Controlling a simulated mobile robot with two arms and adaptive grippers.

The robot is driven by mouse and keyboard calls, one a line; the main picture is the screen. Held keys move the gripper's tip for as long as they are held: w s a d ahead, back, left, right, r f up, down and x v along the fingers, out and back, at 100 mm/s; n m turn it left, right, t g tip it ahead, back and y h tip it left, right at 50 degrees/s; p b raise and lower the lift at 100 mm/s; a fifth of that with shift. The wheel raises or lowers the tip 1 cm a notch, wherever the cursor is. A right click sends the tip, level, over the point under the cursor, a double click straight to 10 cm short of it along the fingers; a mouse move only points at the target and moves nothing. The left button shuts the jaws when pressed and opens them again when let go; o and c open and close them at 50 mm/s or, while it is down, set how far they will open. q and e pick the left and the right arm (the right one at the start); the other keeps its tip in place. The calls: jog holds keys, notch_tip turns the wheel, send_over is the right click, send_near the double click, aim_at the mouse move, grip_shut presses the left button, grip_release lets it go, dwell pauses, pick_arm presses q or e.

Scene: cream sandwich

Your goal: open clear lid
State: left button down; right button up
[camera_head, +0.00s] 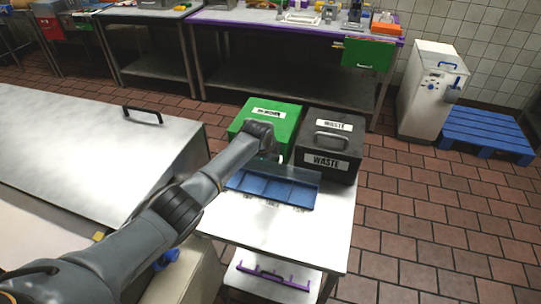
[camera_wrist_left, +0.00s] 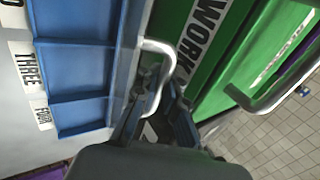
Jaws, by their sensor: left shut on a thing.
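The blue compartment tray (camera_head: 272,188) stands on the metal side table, and its compartments show in the wrist view (camera_wrist_left: 85,75). A clear lid (camera_head: 300,172) shows faintly along the tray's back side; its exact angle is hard to tell. Its pale curved handle (camera_wrist_left: 165,60) is in the middle of the wrist view. My left gripper (camera_wrist_left: 155,88) is shut on this handle, beside the tray's edge. My right gripper is in neither view.
A green box (camera_head: 280,113) and a black waste box (camera_head: 331,140) stand close behind the tray. Labels such as THREE (camera_wrist_left: 27,68) line the tray's front. A large metal surface (camera_head: 80,145) lies to the left. The table's front right is clear (camera_head: 325,235).

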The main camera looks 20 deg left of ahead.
pick_arm(q)
jog(key=shift+w+r, duration=0.2)
jog(key=shift+r, duration=0.15)
jog(key=c, duration=1.7)
grip_release()
jog(key=shift+s, duration=0.1)
jog(key=shift+f, duration=0.1)
jog(key=shift+s, duration=0.1)
jog(key=v, duration=1.2)
